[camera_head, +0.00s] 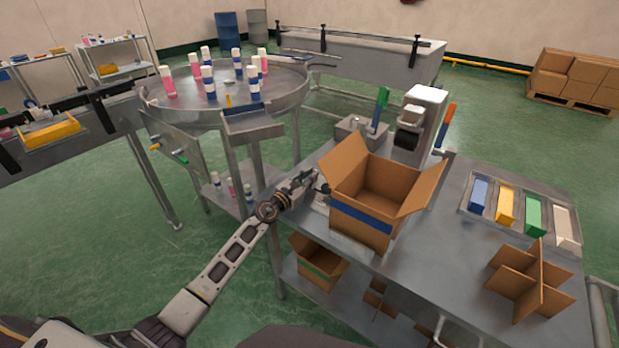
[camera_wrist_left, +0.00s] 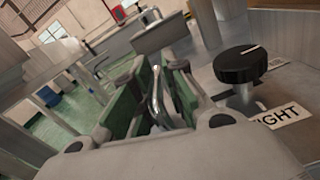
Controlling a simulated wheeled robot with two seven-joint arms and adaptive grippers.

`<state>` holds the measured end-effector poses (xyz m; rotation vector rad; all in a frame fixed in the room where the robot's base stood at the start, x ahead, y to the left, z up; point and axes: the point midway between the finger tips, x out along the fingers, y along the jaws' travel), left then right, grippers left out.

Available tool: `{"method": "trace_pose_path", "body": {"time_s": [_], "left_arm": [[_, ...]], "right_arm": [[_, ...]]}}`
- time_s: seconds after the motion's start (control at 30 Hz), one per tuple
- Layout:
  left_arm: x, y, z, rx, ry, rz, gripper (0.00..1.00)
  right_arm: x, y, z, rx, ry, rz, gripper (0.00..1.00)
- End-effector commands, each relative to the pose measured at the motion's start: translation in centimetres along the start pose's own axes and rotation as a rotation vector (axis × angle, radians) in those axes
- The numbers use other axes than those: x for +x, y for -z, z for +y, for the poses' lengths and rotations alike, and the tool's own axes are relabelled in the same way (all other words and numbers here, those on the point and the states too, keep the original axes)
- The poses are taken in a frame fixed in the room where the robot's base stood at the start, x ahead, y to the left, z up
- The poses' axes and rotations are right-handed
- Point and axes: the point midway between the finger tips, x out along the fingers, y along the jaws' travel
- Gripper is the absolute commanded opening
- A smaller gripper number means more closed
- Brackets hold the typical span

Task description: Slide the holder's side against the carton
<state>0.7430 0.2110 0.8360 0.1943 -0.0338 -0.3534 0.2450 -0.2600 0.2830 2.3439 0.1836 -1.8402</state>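The open cardboard carton (camera_head: 362,219) with a blue band stands upright near the left edge of the steel table, flaps spread. A grey metal holder (camera_head: 350,133) with green and blue upright pieces stands behind it, apart from it. I cannot tell if this is the task's holder. My left gripper (camera_head: 311,181) is beside the carton's left side, partly lost against small fittings. In the left wrist view its green-padded fingers (camera_wrist_left: 155,98) are apart, with a bent shiny metal rod (camera_wrist_left: 157,92) between them; contact is unclear. My right gripper is not in view.
A black knob (camera_wrist_left: 240,63) and a label (camera_wrist_left: 280,117) ending in "IGHT" are right of the left fingers. A white machine (camera_head: 424,104) stands behind the carton. A tray (camera_head: 467,208) of coloured pieces and a cardboard divider (camera_head: 530,283) are at right. A round bottle table (camera_head: 185,92) stands left.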

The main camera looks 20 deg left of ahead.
Motion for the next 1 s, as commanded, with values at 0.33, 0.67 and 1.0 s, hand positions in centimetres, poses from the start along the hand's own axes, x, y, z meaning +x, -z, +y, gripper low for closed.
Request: {"method": "trace_pose_path", "body": {"time_s": [0.33, 0.67, 1.0], "left_arm": [[-2.0, 0.3, 0.1, 0.001, -0.003, 0.004, 0.33], [-4.9, 0.2, 0.1, 0.000, -0.003, 0.002, 0.33], [-8.0, 0.1, 0.2, 0.002, -0.004, 0.002, 0.33]], "right_arm": [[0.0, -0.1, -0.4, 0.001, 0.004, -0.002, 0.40], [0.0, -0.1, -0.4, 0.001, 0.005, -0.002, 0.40], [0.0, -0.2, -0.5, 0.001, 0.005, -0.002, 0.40]]}}
